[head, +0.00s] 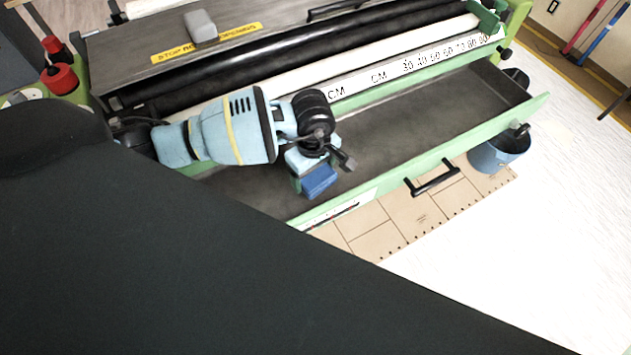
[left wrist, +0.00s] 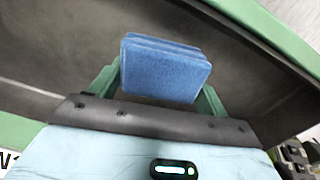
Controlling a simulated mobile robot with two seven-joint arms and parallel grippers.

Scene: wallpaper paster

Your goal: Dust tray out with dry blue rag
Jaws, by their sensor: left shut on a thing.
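The tray (head: 420,125) is a long dark trough with a green front wall and a black handle, pulled out below the rollers. My left gripper (head: 312,180) is inside the tray near its left part, pointing down. It is shut on the folded blue rag (head: 319,181). In the left wrist view the rag (left wrist: 164,68) sits between the two green fingers, with the dark tray floor (left wrist: 60,45) behind it. I cannot tell whether the rag touches the floor. The tray's far left end is hidden by my arm and body. My right gripper is not in view.
A grey block (head: 200,26) rests on the machine's top plate. A black roller (head: 300,65) and a ruler bar (head: 430,58) run behind the tray. A blue bucket (head: 498,153) stands by the tray's right end. The tray floor to the right is clear.

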